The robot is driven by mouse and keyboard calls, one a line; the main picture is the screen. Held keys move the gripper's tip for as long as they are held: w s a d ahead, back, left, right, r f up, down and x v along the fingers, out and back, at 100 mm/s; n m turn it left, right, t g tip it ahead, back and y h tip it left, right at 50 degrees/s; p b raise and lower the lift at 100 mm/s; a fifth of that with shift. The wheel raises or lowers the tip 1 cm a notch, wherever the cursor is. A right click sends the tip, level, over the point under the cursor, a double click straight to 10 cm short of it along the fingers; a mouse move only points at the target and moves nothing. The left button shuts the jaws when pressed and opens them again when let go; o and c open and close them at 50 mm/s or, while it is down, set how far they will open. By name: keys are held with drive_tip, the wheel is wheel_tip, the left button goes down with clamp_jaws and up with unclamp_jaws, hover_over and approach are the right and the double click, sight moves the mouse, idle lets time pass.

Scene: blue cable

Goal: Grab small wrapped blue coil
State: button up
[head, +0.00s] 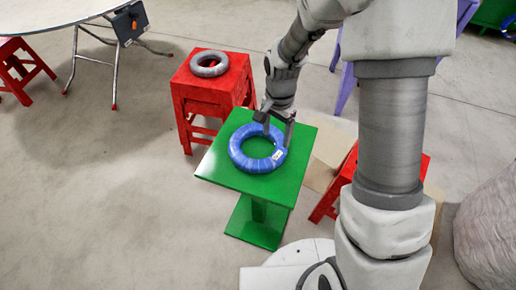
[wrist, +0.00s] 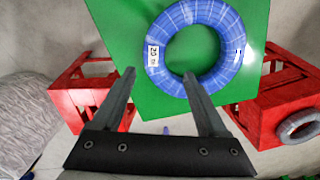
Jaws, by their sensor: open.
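A blue wrapped coil (head: 238,158) lies flat on a green table (head: 222,170), with a small white label on its right side. My gripper (head: 277,121) is at the coil's far right edge in the head view. The right fingertip overlaps the coil's near rim in that view, and the left fingertip lies outside the ring. I cannot tell whether either finger touches the coil.
A red stool (head: 205,90) behind the green table bears a grey coil (head: 209,63). Another red stool (head: 330,200) stands to the right, partly behind my arm. A round white table (head: 50,12) is at the far left. Bare floor (head: 100,200) lies left of the green table.

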drive_tip(key=b, duration=0.1)
hover_over(276, 155)
drive_tip(key=f, duration=0.4)
drive_tip(key=shift+w+a+f, duration=0.15)
drive_tip(key=shift+w+f, duration=0.05)
drive_tip(key=shift+w, duration=0.15)
drive_tip(key=f, duration=0.1)
drive_tip(key=f+b, duration=0.1)
drive_tip(key=f, duration=0.1)
drive_tip(key=s+f+b, duration=0.1)
drive_tip(key=f, duration=0.1)
drive_tip(key=shift+f, duration=0.15)
clamp_jaws()
drive_tip(key=shift+w, duration=0.1)
idle(0.6)
